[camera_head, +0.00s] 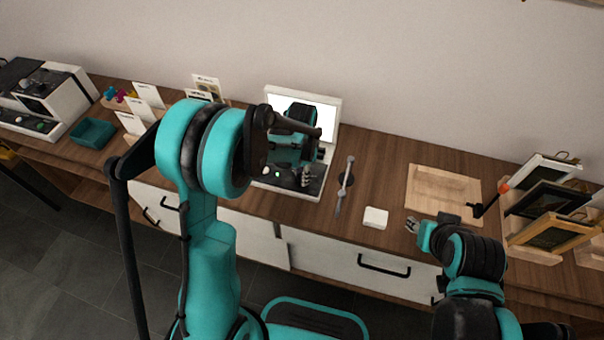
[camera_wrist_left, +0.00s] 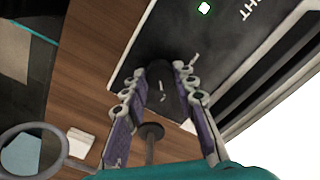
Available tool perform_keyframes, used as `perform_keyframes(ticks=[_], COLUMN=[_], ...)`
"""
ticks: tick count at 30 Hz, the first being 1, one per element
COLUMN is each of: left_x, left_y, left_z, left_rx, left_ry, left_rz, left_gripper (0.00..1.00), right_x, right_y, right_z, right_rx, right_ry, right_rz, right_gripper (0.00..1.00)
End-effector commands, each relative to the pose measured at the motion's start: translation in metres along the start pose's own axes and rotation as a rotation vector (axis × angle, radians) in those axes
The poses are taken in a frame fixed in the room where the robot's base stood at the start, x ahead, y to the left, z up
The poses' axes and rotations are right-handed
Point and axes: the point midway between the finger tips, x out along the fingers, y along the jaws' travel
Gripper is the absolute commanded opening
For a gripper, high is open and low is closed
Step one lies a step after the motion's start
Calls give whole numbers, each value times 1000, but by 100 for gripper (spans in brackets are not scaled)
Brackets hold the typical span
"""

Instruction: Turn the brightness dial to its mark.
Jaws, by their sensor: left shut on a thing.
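A white device with a lit screen (camera_head: 327,110) stands on the wooden table, with a dark control panel (camera_head: 262,184) in front. My left gripper (camera_head: 304,178) is over this panel and partly covered by my own arm in the head view. In the left wrist view, my left gripper (camera_wrist_left: 163,105) has its two padded fingers closed on both sides of a dark dial (camera_wrist_left: 162,78) with a small pale line. The panel shows a white mark (camera_wrist_left: 204,8) with a green edge and the letters "HT". My right gripper (camera_head: 412,225) is over the table's front part, away from the device; its jaw gap is unclear.
A small white block (camera_head: 376,217) lies near the front edge, left of my right gripper. A wooden board (camera_head: 440,190) and a rack with frames (camera_head: 545,215) are at right. Cards and a teal tray (camera_head: 92,133) are at left.

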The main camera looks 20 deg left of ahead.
Motion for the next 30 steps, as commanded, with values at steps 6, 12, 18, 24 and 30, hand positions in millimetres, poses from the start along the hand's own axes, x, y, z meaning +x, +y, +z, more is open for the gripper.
perform_keyframes(ticks=[6, 12, 18, 24, 30], left_x=[0, 0, 0, -3, -33], left_y=[0, 0, 0, 0, 0], left_z=[0, 0, 0, 0, 0], left_rx=[3, 3, 2, 2, 2], left_ry=[0, 0, 0, 0, 0], left_rz=[0, 0, 0, 0, 0], left_gripper=[0, 38, 48, 48, 48], right_x=[0, 0, 0, 0, 0], right_y=[0, 0, 0, 0, 0], right_z=[0, 0, 0, 0, 0], right_rx=[0, 0, 0, 0, 0], right_ry=[0, 0, 0, 0, 0], right_rz=[0, 0, 0, 0, 0], right_gripper=[36, 36, 36, 36, 36])
